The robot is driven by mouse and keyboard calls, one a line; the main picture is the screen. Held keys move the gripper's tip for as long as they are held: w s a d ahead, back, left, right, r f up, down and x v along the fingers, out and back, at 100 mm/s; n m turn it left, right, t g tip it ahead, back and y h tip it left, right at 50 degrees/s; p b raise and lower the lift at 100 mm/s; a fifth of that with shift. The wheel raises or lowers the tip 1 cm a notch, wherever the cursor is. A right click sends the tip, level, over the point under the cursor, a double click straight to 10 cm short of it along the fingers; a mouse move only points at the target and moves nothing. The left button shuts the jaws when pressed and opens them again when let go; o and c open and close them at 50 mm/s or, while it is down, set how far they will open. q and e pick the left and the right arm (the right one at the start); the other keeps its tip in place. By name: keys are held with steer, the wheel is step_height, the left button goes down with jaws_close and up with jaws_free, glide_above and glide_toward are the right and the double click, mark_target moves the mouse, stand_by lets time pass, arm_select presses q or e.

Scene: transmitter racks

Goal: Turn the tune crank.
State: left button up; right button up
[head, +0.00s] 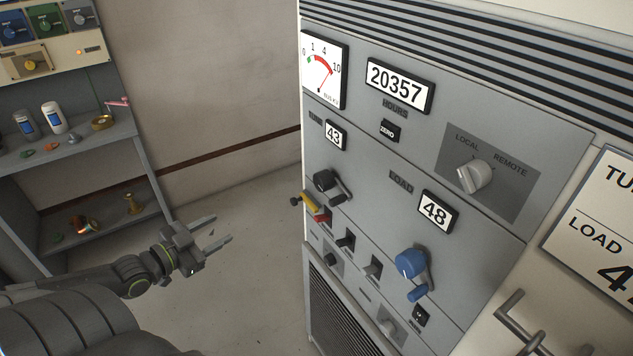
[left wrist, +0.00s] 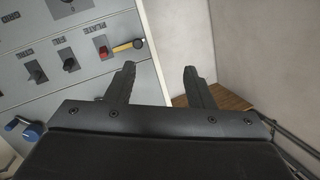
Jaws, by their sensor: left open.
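The tune crank (head: 325,182) is a black hub with a dark handle angled down to the right, on the grey panel (head: 390,160) below the tune counter (head: 335,135) reading 43. My left gripper (head: 222,240) is open and empty, left of the panel and apart from the crank. In the left wrist view its two fingers (left wrist: 160,85) point past the panel's edge toward the wall; I cannot make out the tune crank there. My right gripper is not in view.
A blue load crank (head: 411,264) sits lower right. Shelves with small objects (head: 95,140) stand at left. Floor between is clear.

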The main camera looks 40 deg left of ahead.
arm_select(q)
steer(key=d+r+m+h, duration=0.2)
steer(key=d+r+h, duration=0.3)
steer(key=d+r, duration=0.6)
glide_toward(317, 184)
steer(key=x, duration=0.8)
steer(key=shift+w+d+r, duration=0.1)
steer(key=shift+w+d, duration=0.05)
steer(key=shift+w, duration=0.15)
steer(key=shift+w+d+p, duration=0.3)
steer(key=shift+w, duration=0.35)
steer(key=c, duration=0.7)
